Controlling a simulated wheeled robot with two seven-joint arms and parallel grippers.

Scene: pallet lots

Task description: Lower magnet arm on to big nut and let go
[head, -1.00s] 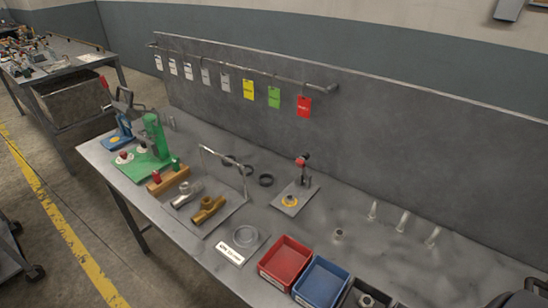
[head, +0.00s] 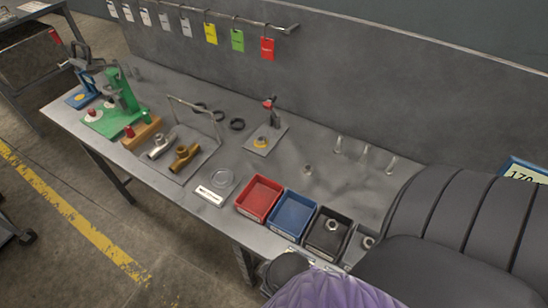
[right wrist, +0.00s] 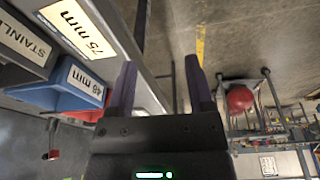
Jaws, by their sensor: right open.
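A small stand with a red-knobbed upright arm (head: 268,104), seemingly the magnet arm, stands on a grey plate (head: 270,131) at the middle of the bench. A yellow ring (head: 261,142) lies on the plate's front part; I cannot tell what sits inside it. A large nut (head: 332,225) is in the black bin, and a small nut-like part (head: 308,169) sits on the bench right of the stand. My right gripper (right wrist: 162,85) is open with nothing between its fingers, off the bench's front edge over the floor. My left gripper is not in view.
Red (head: 259,197), blue (head: 291,215) and black (head: 328,233) bins line the front edge. A green press (head: 122,95), pipe fittings (head: 184,156) and dark rings (head: 237,124) stand left of the stand. Pegs (head: 364,157) stand at the right. My dark arm covers the right end.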

